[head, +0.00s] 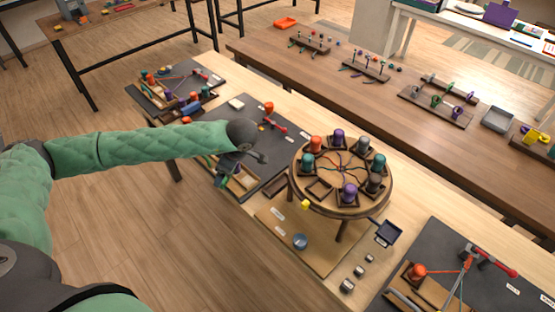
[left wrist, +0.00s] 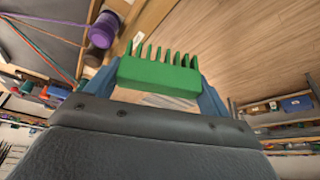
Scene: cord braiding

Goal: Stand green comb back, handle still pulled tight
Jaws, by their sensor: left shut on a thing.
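The green comb (left wrist: 160,78) is between the blue fingers of my left gripper (left wrist: 158,85) in the left wrist view, its teeth pointing up in the picture. On the right dark mat a red handle (head: 492,263) lies tilted near a grey upright. A pale orange cord runs from an orange bobbin (head: 417,271) toward the upright; I cannot tell how tight it is. My right gripper is not in view.
A round braiding stand (head: 341,208) with several coloured bobbins stands right of my left gripper. A second red handle (head: 272,124) lies on the left mat.

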